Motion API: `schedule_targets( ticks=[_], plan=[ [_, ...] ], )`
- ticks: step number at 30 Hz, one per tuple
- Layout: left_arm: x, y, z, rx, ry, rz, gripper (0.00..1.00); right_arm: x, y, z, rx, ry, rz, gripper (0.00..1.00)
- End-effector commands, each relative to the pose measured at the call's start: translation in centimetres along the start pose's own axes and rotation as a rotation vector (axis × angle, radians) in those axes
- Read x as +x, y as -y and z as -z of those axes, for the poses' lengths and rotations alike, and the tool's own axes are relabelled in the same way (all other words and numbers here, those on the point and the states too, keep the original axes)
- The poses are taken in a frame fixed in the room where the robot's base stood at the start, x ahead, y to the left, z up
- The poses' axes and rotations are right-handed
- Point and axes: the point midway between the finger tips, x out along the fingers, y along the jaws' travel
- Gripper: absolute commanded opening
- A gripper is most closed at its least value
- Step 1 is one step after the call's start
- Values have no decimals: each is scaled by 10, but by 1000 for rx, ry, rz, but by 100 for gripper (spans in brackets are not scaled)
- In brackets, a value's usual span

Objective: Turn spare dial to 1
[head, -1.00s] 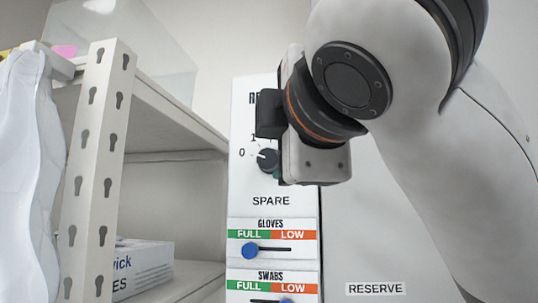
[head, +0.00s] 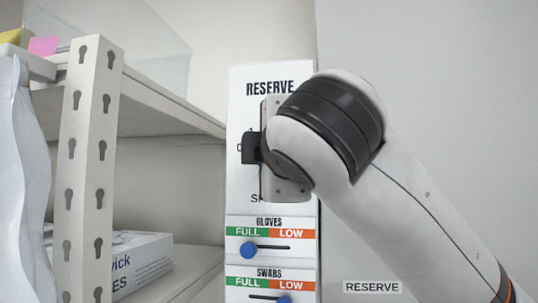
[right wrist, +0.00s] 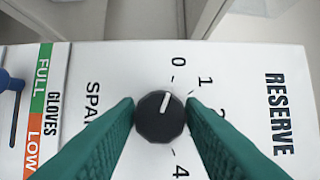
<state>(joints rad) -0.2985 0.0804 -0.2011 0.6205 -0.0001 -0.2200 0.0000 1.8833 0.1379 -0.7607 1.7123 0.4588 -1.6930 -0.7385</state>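The spare dial (right wrist: 160,117) is a round black knob with a white pointer on the white RESERVE panel (right wrist: 235,100). In the right wrist view its pointer aims at about the 0 mark, short of the 1. My right gripper (right wrist: 161,108) has its two green fingers apart, one on each side of the dial. The gaps are very small, and I cannot tell whether the fingers touch it. In the head view my right gripper (head: 252,148) covers the dial and most of its numbers. My left gripper is not in view.
Below the dial are the gloves slider (head: 249,249) and the swabs slider (head: 285,299), both with blue knobs. A shelf unit (head: 88,150) with a box (head: 140,262) stands to the left. A RESERVE label (head: 372,287) is at the lower right.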

Motion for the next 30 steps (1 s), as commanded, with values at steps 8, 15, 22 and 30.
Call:
schedule_targets(
  ticks=[8,15,22,30],
  plan=[
    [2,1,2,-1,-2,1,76,0,-2,0,5,0,-1,13],
    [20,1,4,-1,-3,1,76,0,-7,0,78,0,29,13],
    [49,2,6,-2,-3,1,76,0,-10,-1,227,1,88,13],
    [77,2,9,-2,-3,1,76,0,-10,-2,404,0,162,13]
  ],
)
